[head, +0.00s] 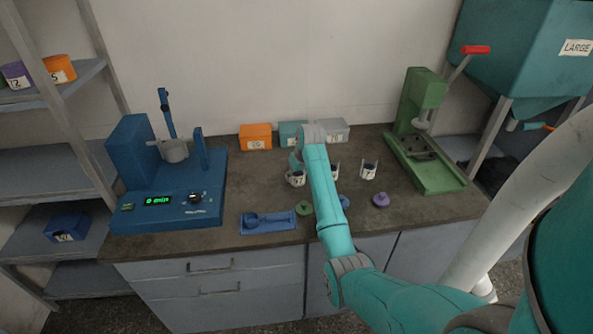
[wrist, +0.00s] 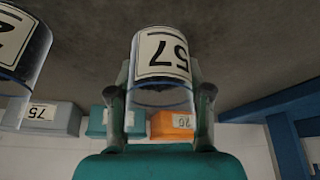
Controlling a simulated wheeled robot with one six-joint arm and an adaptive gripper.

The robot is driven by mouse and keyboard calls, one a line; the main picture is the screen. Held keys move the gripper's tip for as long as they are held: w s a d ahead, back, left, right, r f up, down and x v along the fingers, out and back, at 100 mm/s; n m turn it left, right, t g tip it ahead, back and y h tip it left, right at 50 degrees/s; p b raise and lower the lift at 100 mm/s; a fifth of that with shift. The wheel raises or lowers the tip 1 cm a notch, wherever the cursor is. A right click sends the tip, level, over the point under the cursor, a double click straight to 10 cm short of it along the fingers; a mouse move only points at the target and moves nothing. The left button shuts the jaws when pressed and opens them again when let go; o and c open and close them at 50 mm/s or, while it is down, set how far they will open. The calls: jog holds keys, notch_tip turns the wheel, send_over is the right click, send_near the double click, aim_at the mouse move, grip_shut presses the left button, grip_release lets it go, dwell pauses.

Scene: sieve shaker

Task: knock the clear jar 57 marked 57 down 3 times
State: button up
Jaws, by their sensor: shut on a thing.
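The clear jar 57 (wrist: 163,72) has a white label marked 57, which reads upside down in the wrist view. My gripper (wrist: 164,95) is shut on it, one finger on each side. In the head view, my gripper (head: 296,163) is partly hidden by my arm, and the jar it holds (head: 295,179) shows at the left of the jars on the counter. I cannot tell whether the jar's base touches the counter. Another clear labelled jar (wrist: 22,45) is beside it in the wrist view, apart from the fingers.
Clear jars (head: 369,170) stand right of my gripper. Orange (head: 255,137), teal (head: 291,133) and grey (head: 334,130) boxes line the wall. A blue shaker (head: 165,185) is left, a green press (head: 425,140) right. A blue tray (head: 268,221), green lid (head: 304,208) and purple lid (head: 380,200) lie in front.

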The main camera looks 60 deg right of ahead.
jog(key=shift+s+a+f, duration=0.2)
jog(key=shift+s+f, duration=0.05)
jog(key=shift+f, duration=0.45)
jog(key=o, duration=1.4)
jog(key=shift+w, duration=0.1)
jog(key=shift+o, duration=0.2)
jog(key=shift+d+r, duration=0.1)
jog(key=shift+r, duration=0.25)
jog(key=v, duration=1.1)
jog(key=shift+r, duration=0.25)
